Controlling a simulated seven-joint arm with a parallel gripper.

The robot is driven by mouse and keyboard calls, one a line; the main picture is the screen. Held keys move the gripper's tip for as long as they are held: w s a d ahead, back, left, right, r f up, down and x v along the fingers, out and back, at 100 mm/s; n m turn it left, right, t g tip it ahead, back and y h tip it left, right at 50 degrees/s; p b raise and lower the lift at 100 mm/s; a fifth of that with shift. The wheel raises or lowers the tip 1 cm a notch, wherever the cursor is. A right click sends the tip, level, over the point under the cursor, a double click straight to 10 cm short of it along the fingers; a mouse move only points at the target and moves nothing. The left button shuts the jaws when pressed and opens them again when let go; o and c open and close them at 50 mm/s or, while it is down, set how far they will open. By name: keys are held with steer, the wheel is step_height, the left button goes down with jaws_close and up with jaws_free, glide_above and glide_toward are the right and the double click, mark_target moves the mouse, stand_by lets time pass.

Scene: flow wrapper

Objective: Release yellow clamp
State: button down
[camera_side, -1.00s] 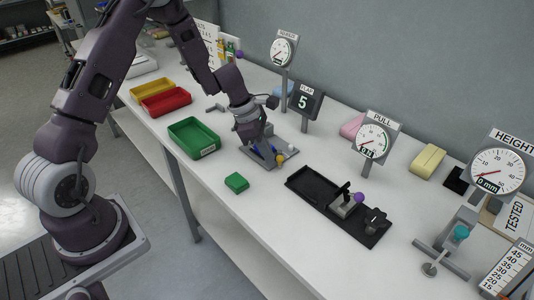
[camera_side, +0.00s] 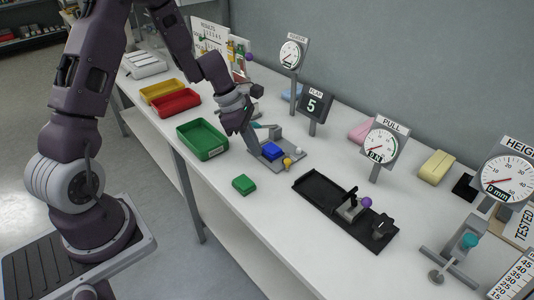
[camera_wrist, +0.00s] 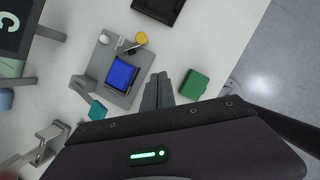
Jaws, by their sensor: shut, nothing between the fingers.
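The yellow clamp shows as a yellow knob (camera_side: 287,162) at the front right edge of a grey fixture plate (camera_side: 292,149). In the wrist view the yellow knob (camera_wrist: 141,38) is at the plate's far edge, beside a small dark and metal piece. A blue block (camera_side: 271,151) sits in the fixture; it also shows in the wrist view (camera_wrist: 122,73). My gripper (camera_side: 251,144) is at the left end of the fixture, apart from the yellow knob. Its fingers (camera_wrist: 158,80) are shut and empty, beside the plate in the wrist view.
A teal part (camera_wrist: 97,109) and a white knob (camera_wrist: 104,39) are also on the fixture. A green block (camera_side: 244,184) lies in front, a green tray (camera_side: 203,139) at left. A black tray (camera_side: 318,190) with a purple knob (camera_side: 367,202) is at right. Dial posts stand behind.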

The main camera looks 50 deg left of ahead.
steer(key=v, duration=0.6)
steer(key=shift+s+d, duration=0.35)
